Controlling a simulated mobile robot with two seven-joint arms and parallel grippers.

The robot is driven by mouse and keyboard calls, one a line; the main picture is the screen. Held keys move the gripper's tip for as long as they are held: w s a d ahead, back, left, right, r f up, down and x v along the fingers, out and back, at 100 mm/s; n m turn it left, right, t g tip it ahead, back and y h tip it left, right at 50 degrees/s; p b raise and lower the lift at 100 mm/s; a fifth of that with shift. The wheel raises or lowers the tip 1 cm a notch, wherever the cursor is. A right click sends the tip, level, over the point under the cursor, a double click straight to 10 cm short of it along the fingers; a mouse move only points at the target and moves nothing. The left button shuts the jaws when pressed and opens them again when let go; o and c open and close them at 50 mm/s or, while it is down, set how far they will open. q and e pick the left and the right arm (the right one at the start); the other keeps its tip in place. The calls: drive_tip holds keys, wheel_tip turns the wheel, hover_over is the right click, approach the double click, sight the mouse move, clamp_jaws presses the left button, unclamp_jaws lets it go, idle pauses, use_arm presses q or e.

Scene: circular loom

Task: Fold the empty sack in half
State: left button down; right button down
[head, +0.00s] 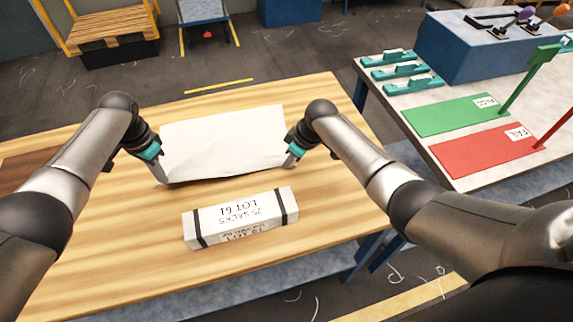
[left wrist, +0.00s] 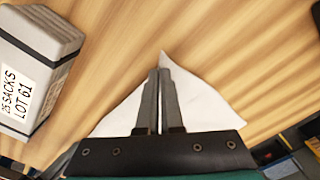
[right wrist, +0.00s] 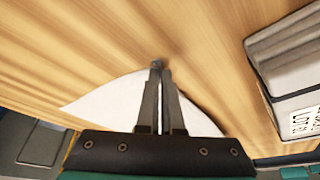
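The empty sack (head: 222,140) is a white sheet lying on the wooden table (head: 130,240). Its near edge looks slightly lifted between my grippers. My left gripper (head: 160,178) is at the sack's near left corner. In the left wrist view its fingers (left wrist: 160,100) are closed together on the white sack (left wrist: 195,92), with a corner sticking out past the tips. My right gripper (head: 289,163) is at the near right corner. In the right wrist view its fingers (right wrist: 158,100) are closed together with the white sack (right wrist: 105,103) spreading on both sides of them.
A white bundle labelled 25 SACKS LOT 61 (head: 240,216), with dark straps, lies on the table just in front of the sack. A side table at the right holds a green PASS mat (head: 450,115) and a red FAIL mat (head: 480,155). The table's left front is clear.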

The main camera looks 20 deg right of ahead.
use_arm(q)
drive_tip(key=shift+a, duration=0.1)
use_arm(e)
drive_tip(key=shift+d+r, duration=0.15)
drive_tip(key=shift+r, duration=2.3)
